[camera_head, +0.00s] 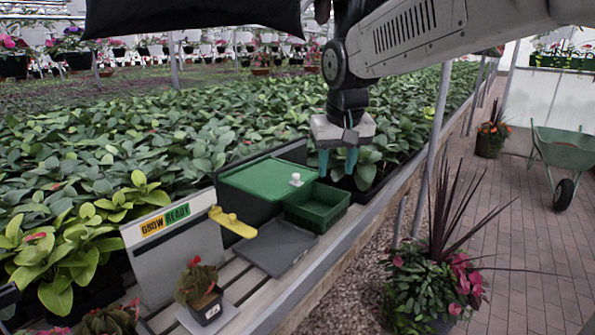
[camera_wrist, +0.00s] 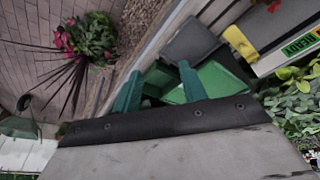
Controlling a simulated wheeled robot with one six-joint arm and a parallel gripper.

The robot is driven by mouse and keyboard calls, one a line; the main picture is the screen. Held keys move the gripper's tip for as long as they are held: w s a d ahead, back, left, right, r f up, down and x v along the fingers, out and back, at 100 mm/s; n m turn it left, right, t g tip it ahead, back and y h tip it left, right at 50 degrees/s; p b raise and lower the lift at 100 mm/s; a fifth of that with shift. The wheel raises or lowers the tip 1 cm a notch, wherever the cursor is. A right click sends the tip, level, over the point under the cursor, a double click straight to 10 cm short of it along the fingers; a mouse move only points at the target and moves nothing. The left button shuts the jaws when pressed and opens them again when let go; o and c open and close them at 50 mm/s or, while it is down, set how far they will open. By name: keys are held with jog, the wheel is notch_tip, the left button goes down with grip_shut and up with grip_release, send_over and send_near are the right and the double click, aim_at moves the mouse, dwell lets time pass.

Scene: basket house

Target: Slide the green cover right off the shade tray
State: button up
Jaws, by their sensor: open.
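The green cover (camera_head: 262,180) is a flat panel lying over the dark shade tray (camera_head: 240,207) on the bench. A small white knob (camera_head: 296,179) stands near its right edge. Dark walls of the tray show behind and in front of the cover; what is under it is hidden. My gripper (camera_head: 337,162) points down with two teal fingers apart, empty, to the right of the knob and above the bench. In the wrist view the cover (camera_wrist: 222,82) lies beyond my right finger; the knob is not clear there.
An open green bin (camera_head: 318,207) sits right of the tray. A grey flat tray (camera_head: 275,248), a yellow handle (camera_head: 232,222), a sign panel (camera_head: 170,240) and a small potted plant (camera_head: 199,287) stand nearer. Dense plants fill the area behind; a metal post (camera_head: 436,145) rises at right.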

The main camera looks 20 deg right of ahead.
jog(key=t, duration=0.1)
send_near(296, 174)
jog(key=shift+m, duration=0.3)
jog(key=x, duration=0.7)
jog(key=shift+f, duration=0.2)
jog(key=shift+w+f, duration=0.15)
jog(key=shift+f, duration=0.25)
jog(key=shift+c, duration=0.3)
jog(key=shift+d, duration=0.1)
grip_shut()
